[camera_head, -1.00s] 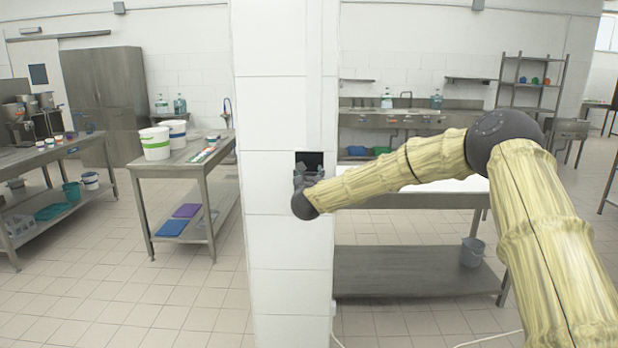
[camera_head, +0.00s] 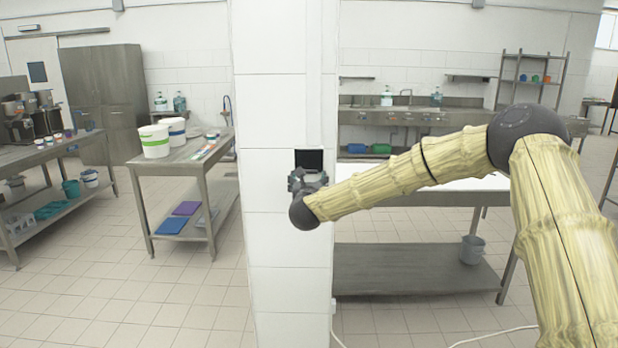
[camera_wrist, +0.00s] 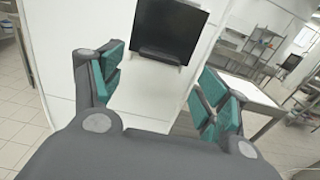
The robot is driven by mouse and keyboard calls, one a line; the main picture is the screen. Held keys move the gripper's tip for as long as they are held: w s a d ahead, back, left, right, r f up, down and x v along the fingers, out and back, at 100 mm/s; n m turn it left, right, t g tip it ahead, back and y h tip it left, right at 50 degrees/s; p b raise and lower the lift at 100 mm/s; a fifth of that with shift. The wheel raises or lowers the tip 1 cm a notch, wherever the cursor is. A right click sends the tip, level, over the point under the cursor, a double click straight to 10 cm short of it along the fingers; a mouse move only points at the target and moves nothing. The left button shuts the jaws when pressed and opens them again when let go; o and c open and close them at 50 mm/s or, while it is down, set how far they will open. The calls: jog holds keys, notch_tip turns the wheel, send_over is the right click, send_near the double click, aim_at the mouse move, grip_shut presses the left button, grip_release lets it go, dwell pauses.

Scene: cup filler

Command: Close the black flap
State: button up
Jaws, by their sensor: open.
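The black flap (camera_head: 309,159) shows as a dark square on the front of the white tiled pillar, just above my gripper in the head view. In the wrist view the flap (camera_wrist: 170,28) is a dark panel near the top, with a black ledge along its lower edge. My gripper (camera_head: 308,180) is in front of the pillar, just below the flap, and partly covers that area. In the wrist view my gripper (camera_wrist: 158,92) is open, its green-padded fingers wide apart with nothing between them. The flap lies beyond the fingertips; I cannot tell any contact.
The white pillar (camera_head: 285,260) stands straight ahead. A table with a white top (camera_head: 430,199) stands to its right, behind my arm. A steel table (camera_head: 215,165) with white buckets (camera_head: 155,141) stands to its left. The tiled floor at the front left is clear.

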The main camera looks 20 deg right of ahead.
jog(key=v, duration=0.6)
